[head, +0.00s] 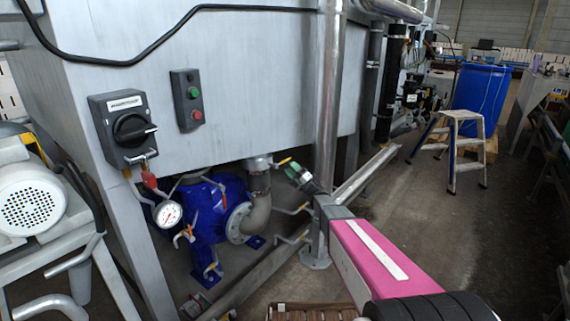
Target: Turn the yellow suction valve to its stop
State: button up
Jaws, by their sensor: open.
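A small yellow valve handle (284,161) shows beside the top of the grey pipe elbow (258,190) on the blue pump (205,210), under the grey cabinet. Which handle is the suction valve I cannot tell for sure; smaller yellowish handles sit lower on the pump (190,233). My pink arm reaches in from the lower right. My gripper (296,172) is open, with its tips just right of and slightly below the yellow handle. The tips look close to it, but I cannot tell whether they touch. The fingers are small and partly unclear.
A vertical steel pipe (328,90) stands right behind my gripper. A dark switch box (124,128), a button box (186,100) and a pressure gauge (168,214) are at left. A step stool (455,150) and blue barrel (480,95) stand at right, with open floor before them.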

jog(key=v, duration=0.3)
jog(key=shift+s+d+f, duration=0.15)
jog(key=shift+s+d, duration=0.05)
jog(key=shift+d+m+h, duration=0.1)
jog(key=shift+m+h, duration=0.2)
jog(key=s+d+f+m+g+h, duration=0.2)
jog(key=s+d+f+m+h, duration=0.2)
jog(key=d+m+h, duration=0.5)
jog(key=s+d+f+m+g+h, duration=0.1)
jog(key=s+d+f+m+h, duration=0.35)
jog(key=m+h, duration=0.7)
jog(key=s+f+m+g, duration=0.1)
jog(key=s+m+g, duration=0.3)
jog(key=s, duration=0.8)
jog(key=s+f+m+g+y, duration=0.1)
jog(key=s+m+g, duration=0.2)
jog(key=s+g, duration=0.5)
jog(key=s, duration=0.5)
jog(key=shift+f+m, duration=0.3)
jog(key=shift+m, duration=0.05)
